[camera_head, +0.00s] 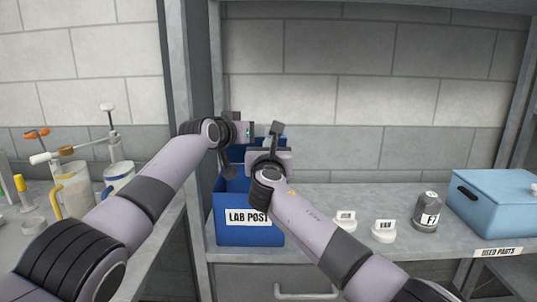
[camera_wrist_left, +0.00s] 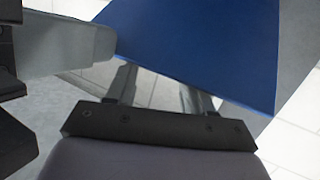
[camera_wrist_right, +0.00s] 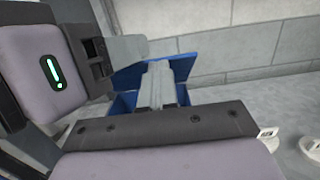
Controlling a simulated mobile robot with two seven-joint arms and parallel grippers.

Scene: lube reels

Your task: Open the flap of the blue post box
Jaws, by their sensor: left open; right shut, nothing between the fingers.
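The blue post box (camera_head: 250,237), labelled LAB POST, stands on the shelf behind my arms. In the right wrist view, a blue panel (camera_wrist_right: 192,69), apparently the flap, slants up behind the box (camera_wrist_right: 123,104). How far it is open is hard to tell, as my grippers cover much of the top. My left gripper (camera_head: 229,143) is open at the upper left of the box; a broad blue surface (camera_wrist_left: 210,40) fills the space just beyond its fingers. My right gripper (camera_head: 277,130) is shut and empty over the box's top right; its fingers (camera_wrist_right: 158,75) overlap the blue panel in view.
A metal post (camera_head: 181,60) stands left of the box. Jugs (camera_head: 74,190) crowd the left bench. My grippers are close together.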

